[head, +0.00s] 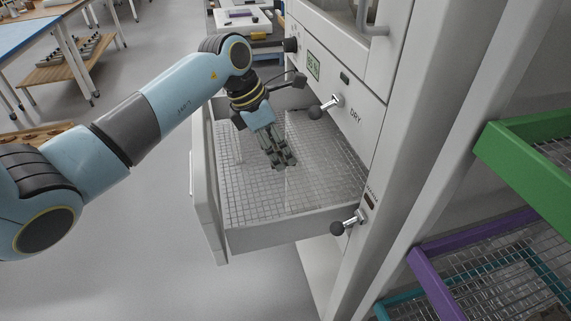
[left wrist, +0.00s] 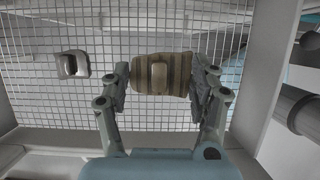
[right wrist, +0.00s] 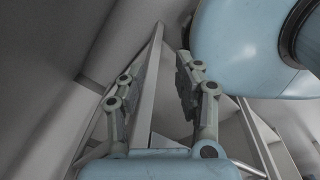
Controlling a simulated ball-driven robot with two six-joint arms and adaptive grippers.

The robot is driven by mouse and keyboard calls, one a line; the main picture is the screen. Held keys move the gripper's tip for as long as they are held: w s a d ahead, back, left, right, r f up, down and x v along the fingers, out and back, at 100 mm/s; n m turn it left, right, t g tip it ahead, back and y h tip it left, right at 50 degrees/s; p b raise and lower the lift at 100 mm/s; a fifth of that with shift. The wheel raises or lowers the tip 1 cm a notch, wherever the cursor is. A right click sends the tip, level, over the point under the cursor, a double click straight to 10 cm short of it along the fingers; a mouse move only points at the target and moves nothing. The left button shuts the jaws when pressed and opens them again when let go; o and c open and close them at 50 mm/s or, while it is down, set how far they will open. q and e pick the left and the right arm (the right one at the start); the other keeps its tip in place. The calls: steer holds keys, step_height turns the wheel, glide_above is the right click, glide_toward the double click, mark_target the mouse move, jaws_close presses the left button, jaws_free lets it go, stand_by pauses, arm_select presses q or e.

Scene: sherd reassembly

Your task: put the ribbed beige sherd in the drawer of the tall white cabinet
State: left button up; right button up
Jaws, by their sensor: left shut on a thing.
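The ribbed beige sherd (left wrist: 143,82), brown-banded with a pale lug, is between the fingers of my left gripper (left wrist: 162,78), which are shut on it. In the head view, my left gripper (head: 282,158) points down inside the open drawer (head: 300,222) of the tall white cabinet (head: 375,95); the sherd is hidden there. The drawer's wire-mesh floor lies behind the sherd in the left wrist view; I cannot tell whether they touch. My right gripper (right wrist: 157,85) is open and empty in the right wrist view, outside the head view.
Black-knobbed latches (head: 338,228) stick out from the cabinet front. A small grey object (left wrist: 72,64) shows against the mesh in the left wrist view. Green (head: 520,145) and purple (head: 435,280) framed mesh trays stand at right.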

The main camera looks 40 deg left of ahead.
mark_target(284, 179)
arm_select(q)
step_height(284, 179, down, 3)
steer(key=shift+s, duration=0.1)
steer(key=shift+f+b, duration=0.3)
steer(key=shift+f, duration=1.45)
arm_select(e)
steer(key=shift+w+f, duration=0.1)
steer(key=shift+f, duration=0.2)
arm_select(q)
steer(key=shift+f, duration=0.1)
steer(key=o, duration=1.2)
arm_select(e)
steer(key=shift+f, duration=0.15)
arm_select(q)
steer(key=shift+a+r, duration=0.1)
steer(key=shift+r, duration=0.25)
steer(key=p+v, duration=0.1)
steer(key=v, duration=1)
steer(key=shift+s+a+r, duration=0.15)
steer(key=shift+s+r, duration=0.05)
steer(key=shift+r, duration=0.05)
arm_select(e)
steer(key=shift+r, duration=0.75)
